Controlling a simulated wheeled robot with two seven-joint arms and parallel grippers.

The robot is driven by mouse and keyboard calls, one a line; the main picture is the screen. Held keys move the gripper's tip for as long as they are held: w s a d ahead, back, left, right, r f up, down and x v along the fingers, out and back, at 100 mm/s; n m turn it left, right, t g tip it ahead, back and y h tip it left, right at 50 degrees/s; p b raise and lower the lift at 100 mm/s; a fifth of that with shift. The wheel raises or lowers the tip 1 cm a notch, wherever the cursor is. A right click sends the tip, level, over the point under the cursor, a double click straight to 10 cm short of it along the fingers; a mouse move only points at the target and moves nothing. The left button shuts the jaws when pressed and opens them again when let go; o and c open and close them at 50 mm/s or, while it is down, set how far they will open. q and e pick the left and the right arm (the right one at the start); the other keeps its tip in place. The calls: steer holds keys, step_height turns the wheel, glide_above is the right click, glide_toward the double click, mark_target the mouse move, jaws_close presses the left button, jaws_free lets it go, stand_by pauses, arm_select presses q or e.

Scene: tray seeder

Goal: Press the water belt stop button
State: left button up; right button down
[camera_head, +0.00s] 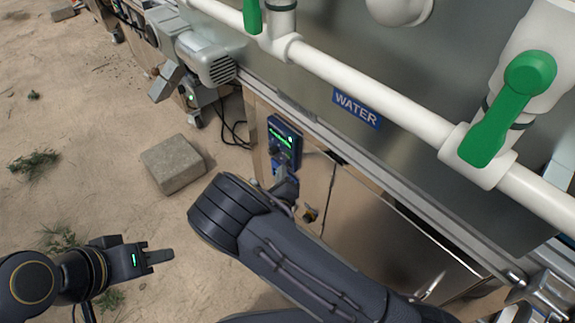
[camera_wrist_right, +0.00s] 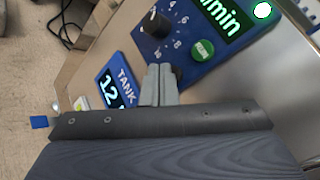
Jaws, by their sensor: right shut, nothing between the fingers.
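The blue water belt control box (camera_head: 284,142) with a lit green display is on the cabinet side below the WATER sign. In the right wrist view its face (camera_wrist_right: 222,45) shows a black dial knob (camera_wrist_right: 155,25), a green RUN button (camera_wrist_right: 203,50) and a white lit round spot (camera_wrist_right: 262,10). I cannot make out a stop button; the fingers cover part of the box's lower edge. My right gripper (camera_wrist_right: 161,72) is shut and empty, its tips at that edge, below the knob and left of the RUN button. Contact is unclear. My left gripper (camera_head: 165,256) hangs over sand, far from the box.
A blue TANK display (camera_wrist_right: 118,88) sits beside the control box. White pipes (camera_head: 350,78) with green valve handles (camera_head: 505,115) run above the WATER sign (camera_head: 356,108). A motor (camera_head: 208,58) and a stone block (camera_head: 173,163) are to the left. Open sand lies further left.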

steer(key=shift+w+d, duration=0.2)
steer(key=shift+d, duration=0.1)
stand_by(0.4)
steer(key=shift+s+a, duration=0.1)
stand_by(0.4)
steer(key=shift+s+a, duration=0.35)
steer(key=shift+a, duration=0.15)
steer(key=s+a, duration=0.1)
steer(key=a, duration=0.1)
steer(key=s+a, duration=0.2)
steer(key=shift+p, duration=0.4)
stand_by(0.4)
